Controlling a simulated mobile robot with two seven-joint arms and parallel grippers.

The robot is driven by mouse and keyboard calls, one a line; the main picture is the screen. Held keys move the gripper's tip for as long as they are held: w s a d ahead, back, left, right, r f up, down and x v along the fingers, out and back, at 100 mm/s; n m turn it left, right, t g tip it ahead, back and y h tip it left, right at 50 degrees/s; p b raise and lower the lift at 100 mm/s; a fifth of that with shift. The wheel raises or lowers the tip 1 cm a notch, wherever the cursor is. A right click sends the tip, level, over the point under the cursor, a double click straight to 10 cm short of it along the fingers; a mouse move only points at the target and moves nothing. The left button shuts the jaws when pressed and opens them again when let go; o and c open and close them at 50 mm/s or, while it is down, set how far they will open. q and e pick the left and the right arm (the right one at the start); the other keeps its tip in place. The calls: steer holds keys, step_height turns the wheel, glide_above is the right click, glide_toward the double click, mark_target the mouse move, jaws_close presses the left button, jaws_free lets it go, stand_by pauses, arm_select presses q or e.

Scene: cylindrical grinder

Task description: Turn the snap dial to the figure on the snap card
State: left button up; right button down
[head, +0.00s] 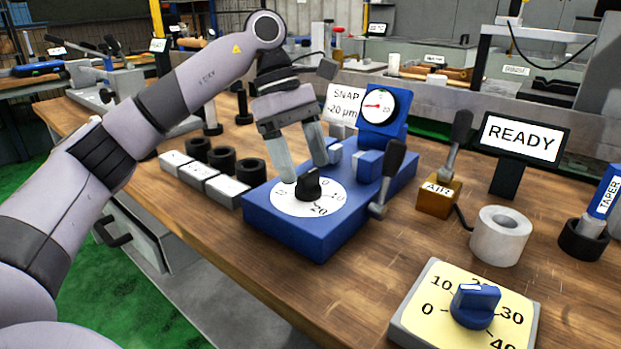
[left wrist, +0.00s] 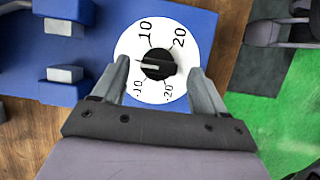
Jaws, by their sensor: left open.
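The snap dial (head: 311,187) is a black knob on a white figured disc, on top of a blue base (head: 290,235). In the left wrist view the knob (left wrist: 159,64) sits among the figures 10, 20, -10 and -20, and its white line points left, between 10 and -10. The snap card (head: 343,103) reads "SNAP -20 µm" and stands behind the base. My left gripper (head: 305,172) is open and points down at the dial. Its fingertips (left wrist: 160,68) lie on either side of the knob, apart from it. I cannot tell their exact height. My right gripper is not in view.
A round gauge (head: 378,106) and a black-handled lever (head: 390,175) rise beside the dial. A READY screen (head: 522,140), a grey ring (head: 500,235) and a second, blue-knobbed dial (head: 475,305) stand to the right. White blocks (head: 205,180) and black rings (head: 222,160) lie left.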

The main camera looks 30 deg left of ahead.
mark_target(308, 184)
arm_select(q)
steer(key=x, duration=0.2)
steer(key=shift+d+f, duration=0.2)
steer(key=shift+f, duration=0.15)
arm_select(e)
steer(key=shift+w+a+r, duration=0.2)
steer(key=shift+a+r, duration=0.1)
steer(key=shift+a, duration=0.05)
arm_select(q)
steer(key=c, duration=1)
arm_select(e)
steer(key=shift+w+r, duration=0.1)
